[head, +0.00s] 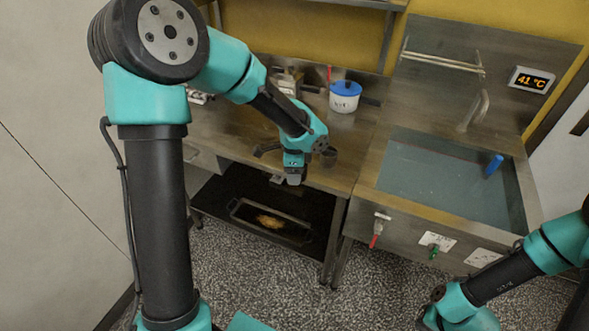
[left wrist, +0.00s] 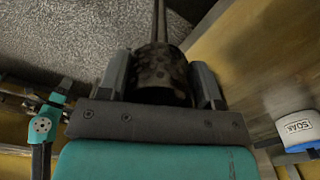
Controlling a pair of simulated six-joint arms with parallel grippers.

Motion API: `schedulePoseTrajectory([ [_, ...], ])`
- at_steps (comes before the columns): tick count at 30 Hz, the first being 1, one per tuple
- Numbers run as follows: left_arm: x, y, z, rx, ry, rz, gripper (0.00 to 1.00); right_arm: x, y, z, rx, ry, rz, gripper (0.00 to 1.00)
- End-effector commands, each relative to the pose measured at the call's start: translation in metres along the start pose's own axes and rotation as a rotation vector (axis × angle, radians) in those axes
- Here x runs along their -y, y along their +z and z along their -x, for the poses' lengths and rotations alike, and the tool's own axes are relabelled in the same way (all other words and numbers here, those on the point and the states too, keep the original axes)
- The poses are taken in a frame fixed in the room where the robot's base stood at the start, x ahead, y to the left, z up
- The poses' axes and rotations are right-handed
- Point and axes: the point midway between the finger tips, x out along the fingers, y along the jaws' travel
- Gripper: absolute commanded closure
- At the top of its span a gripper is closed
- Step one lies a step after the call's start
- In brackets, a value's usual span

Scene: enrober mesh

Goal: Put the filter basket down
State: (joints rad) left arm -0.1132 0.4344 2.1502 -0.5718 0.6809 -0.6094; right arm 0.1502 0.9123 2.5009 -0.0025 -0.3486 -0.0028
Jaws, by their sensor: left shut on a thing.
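The filter basket (left wrist: 158,72) is a dark, speckled cylinder between the two grey jaws in the left wrist view, with thin dark rods running from its far side. My left gripper (left wrist: 162,82) is shut on it. In the head view my left gripper (head: 291,182) hangs at the front edge of the steel bench (head: 225,135).
A white tub with a blue lid (head: 345,97) stands on the bench; its SOAK label shows in the left wrist view (left wrist: 298,127). A water-filled sink (head: 450,175) lies right. A dark tray (head: 240,212) with brown residue sits below the bench.

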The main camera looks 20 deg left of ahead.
Motion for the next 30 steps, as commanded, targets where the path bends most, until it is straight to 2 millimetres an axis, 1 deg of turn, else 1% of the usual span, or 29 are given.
schedulePoseTrajectory([
  [8, 0.001, -0.003, 0.0, 0.0, 0.0, 0.011, 0.65, 0.0, 0.0, 0.0, 0.0, 0.0, 0.0, 1.0],
  [11, 0.003, -0.013, 0.0, 0.0, -0.001, 0.049, 0.65, 0.0, 0.0, 0.0, 0.0, 0.0, 0.0, 1.0],
  [14, 0.006, -0.03, 0.0, -0.001, -0.001, 0.121, 0.65, 0.0, 0.0, 0.0, 0.0, 0.0, 0.0, 1.0],
  [17, 0.009, -0.054, 0.0, -0.001, -0.001, 0.228, 0.65, 0.0, 0.0, 0.0, 0.0, 0.0, 0.0, 1.0],
  [21, 0.011, -0.096, 0.0, -0.002, -0.001, 0.408, 0.65, 0.0, 0.0, 0.0, 0.0, 0.0, 0.0, 1.0],
  [27, 0.008, -0.156, 0.0, -0.001, -0.001, 0.666, 0.65, 0.0, 0.0, 0.0, 0.0, 0.0, 0.0, 1.0],
  [30, 0.005, -0.179, 0.0, -0.002, -0.001, 0.772, 0.65, 0.0, 0.0, 0.0, 0.0, 0.0, 0.0, 1.0],
])
